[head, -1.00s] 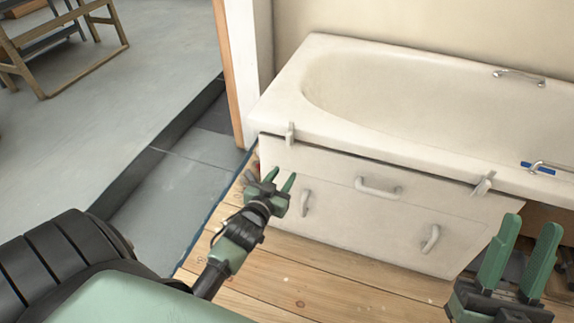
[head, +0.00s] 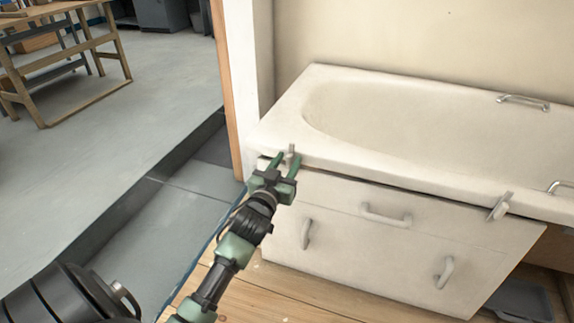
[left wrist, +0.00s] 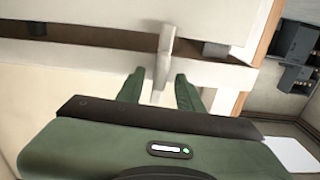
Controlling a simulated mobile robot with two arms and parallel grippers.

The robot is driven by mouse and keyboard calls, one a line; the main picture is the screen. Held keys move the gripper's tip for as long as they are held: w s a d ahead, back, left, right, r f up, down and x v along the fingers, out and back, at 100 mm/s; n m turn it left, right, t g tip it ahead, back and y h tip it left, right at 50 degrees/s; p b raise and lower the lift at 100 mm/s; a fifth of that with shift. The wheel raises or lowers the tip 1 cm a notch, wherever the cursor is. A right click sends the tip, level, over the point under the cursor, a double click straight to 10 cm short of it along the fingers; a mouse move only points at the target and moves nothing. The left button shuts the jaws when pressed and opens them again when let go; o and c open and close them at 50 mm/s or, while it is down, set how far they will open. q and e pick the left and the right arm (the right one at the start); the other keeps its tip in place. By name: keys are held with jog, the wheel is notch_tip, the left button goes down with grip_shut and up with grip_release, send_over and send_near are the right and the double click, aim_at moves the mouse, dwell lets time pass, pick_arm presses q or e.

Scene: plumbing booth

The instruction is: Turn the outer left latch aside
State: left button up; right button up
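The outer left latch (head: 291,153) is a small pale upright bar at the left end of the bath front, by the rim. In the left wrist view the latch (left wrist: 165,55) stands upright across the gap between the rim and the panel. My left gripper (head: 284,164) is open at the latch. In the left wrist view its two green fingers (left wrist: 158,74) are apart, one on each side of the latch's lower end, with visible gaps; contact cannot be seen. My right gripper is out of view.
The white bath panel (head: 345,235) has several handles. Another latch (head: 500,206) sits at its right end, slightly tilted. The bathtub (head: 420,130) is above. A wooden post (head: 226,90) stands close left of the tub. Wooden boards (head: 300,295) lie in front.

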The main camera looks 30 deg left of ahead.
pick_arm(q)
grip_shut()
